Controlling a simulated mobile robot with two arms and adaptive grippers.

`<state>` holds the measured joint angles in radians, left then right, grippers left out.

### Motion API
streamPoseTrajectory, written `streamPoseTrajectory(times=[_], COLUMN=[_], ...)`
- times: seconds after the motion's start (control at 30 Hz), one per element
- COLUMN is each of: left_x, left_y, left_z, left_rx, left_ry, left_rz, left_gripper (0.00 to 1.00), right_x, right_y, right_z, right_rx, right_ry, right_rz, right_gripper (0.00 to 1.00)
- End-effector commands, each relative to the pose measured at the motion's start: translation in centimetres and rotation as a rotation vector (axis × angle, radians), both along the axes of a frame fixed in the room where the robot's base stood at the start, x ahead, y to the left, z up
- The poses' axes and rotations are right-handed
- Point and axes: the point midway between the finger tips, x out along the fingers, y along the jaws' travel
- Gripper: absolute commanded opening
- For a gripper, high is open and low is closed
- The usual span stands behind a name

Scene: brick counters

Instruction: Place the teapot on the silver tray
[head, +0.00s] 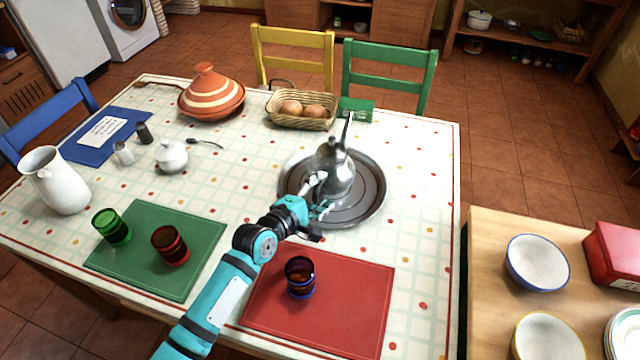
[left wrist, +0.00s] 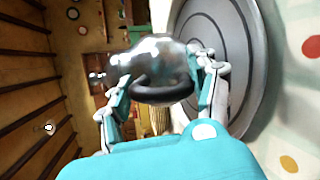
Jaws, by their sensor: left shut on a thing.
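The silver teapot (head: 334,170) is upright over the middle of the round silver tray (head: 372,205) in the head view. Whether its base touches the tray I cannot tell. My left gripper (head: 318,190) reaches in from the front left and is shut on the teapot. In the left wrist view the fingers (left wrist: 160,90) sit on both sides of the teapot's dark handle (left wrist: 165,92), with the shiny body (left wrist: 150,55) behind it. The grey tray (left wrist: 225,45) shows close beside the fingers there. My right gripper is not in view.
A bread basket (head: 302,122) and a green box (head: 356,109) stand behind the tray. A red mat (head: 350,310) with a dark glass (head: 299,277) lies in front. A tagine (head: 211,95), sugar bowl (head: 171,156) and white jug (head: 55,180) stand left.

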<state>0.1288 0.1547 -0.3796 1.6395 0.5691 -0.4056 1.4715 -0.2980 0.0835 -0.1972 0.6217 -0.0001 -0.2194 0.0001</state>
Motion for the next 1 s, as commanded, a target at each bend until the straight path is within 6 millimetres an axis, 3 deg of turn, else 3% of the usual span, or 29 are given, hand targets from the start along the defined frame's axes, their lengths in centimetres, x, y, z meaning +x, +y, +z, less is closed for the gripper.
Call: streamPoseTrajectory(times=[0.2,0.57,0.6,0.8,1.0], left_x=[0.2,0.2,0.0,0.0,0.0], left_y=[0.0,0.0,0.0,0.0,0.0], left_z=[-1.5,-1.9,-2.5,-2.4,-2.4], left_rx=[-0.004,-0.005,0.0,0.0,0.0], left_ry=[-0.011,-0.011,0.001,0.002,0.002], left_rz=[0.002,0.002,0.001,0.001,0.001], left_gripper=[0.02,0.02,0.61,0.85,0.85], right_x=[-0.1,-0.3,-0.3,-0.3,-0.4], right_y=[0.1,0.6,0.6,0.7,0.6], right_z=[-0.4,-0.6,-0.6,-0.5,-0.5], right_rx=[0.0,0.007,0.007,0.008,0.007], right_ry=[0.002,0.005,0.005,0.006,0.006], right_rz=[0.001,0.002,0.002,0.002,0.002], right_gripper=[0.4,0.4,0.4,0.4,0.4])
